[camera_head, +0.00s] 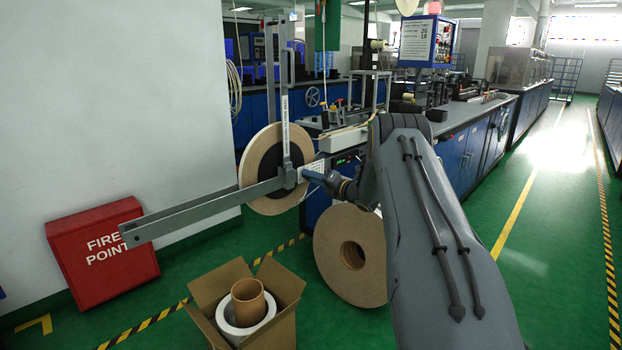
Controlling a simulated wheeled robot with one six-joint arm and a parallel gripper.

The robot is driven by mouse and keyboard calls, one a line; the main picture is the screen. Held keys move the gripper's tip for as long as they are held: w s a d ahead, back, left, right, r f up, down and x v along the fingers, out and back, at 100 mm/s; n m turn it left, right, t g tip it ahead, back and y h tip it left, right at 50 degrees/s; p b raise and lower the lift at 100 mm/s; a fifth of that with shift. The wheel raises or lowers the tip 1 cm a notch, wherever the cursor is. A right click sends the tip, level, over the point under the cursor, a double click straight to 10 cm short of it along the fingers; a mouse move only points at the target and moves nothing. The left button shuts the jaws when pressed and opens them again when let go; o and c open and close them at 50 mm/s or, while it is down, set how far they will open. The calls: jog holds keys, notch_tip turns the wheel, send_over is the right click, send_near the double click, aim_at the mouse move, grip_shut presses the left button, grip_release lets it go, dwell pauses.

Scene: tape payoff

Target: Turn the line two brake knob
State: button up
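A large tape reel (262,160) with a dark core hangs upright on the payoff stand, left of centre. A long grey metal arm (200,210) and an upright grey post (285,110) cross in front of it and meet at a dark block (290,178) near its hub. My gripper (308,175) is at the end of my arm, just right of this block and close to a small white label plate. I cannot tell whether it touches anything. Its fingers are too small and dark to read. I cannot make out the brake knob; my gripper or the block may hide it.
A second large reel (335,270) leans on the green floor, partly behind my arm. An open cardboard box (205,292) holds a roll and a brown core. A red fire point box (100,252) stands by the wall. Blue machine benches (470,150) run behind; the right aisle is clear.

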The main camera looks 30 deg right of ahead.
grip_shut()
jog(key=shift+m+t+h+b, duration=0.3)
jog(key=shift+m+b, duration=0.8)
jog(key=shift+m, duration=7.9)
jog(key=o, duration=0.6)
grip_release()
jog(key=shift+c, duration=0.2)
